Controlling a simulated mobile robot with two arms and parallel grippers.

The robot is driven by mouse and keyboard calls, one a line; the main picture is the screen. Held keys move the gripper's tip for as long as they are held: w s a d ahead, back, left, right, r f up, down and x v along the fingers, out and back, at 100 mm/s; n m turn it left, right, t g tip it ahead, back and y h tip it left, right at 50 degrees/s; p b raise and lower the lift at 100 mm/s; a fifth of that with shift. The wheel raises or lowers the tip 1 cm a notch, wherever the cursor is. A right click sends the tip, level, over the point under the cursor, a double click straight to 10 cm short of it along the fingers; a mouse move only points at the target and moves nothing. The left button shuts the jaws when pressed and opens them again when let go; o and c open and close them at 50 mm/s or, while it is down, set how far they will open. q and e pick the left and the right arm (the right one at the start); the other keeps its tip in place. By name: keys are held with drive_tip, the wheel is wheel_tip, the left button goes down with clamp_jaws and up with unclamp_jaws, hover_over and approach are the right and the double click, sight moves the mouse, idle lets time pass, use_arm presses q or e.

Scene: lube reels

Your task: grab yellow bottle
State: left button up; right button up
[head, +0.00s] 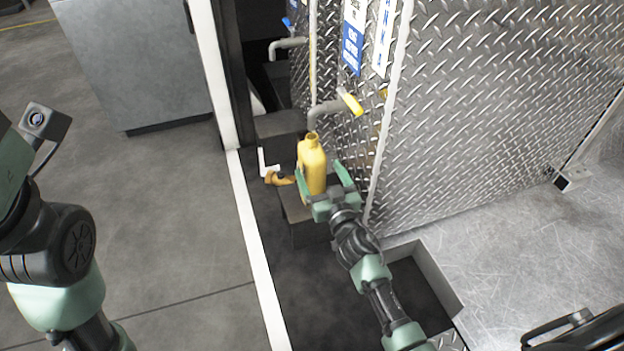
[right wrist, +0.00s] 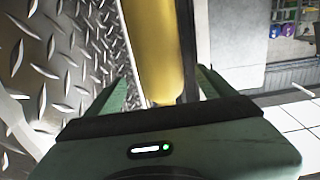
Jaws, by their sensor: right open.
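The yellow bottle (head: 312,165) stands upright on a dark block beside the diamond-plate wall in the head view, its open neck at the top. My right gripper (head: 322,184) is open at the bottle, with one green finger on each side of its body. In the right wrist view the bottle (right wrist: 156,50) rises between the two spread fingers of the right gripper (right wrist: 160,88). I cannot tell whether either finger touches it. My left arm shows at the left edge of the head view, but its gripper fingers are not visible.
A grey pipe spout with a yellow handle (head: 350,102) hangs just above the bottle. The diamond-plate wall (head: 480,120) is close on the right. A yellow-brown fitting (head: 278,179) lies left of the bottle. A white rail (head: 255,245) runs along the left; open floor lies beyond.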

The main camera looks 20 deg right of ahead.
drive_tip(key=w, duration=0.2)
drive_tip(key=w+b, duration=0.1)
drive_tip(key=w, duration=0.1)
drive_tip(key=w+r, duration=0.1)
drive_tip(key=w, duration=0.1)
drive_tip(key=shift+w+a, duration=0.1)
clamp_jaws()
drive_tip(key=shift+r, duration=0.15)
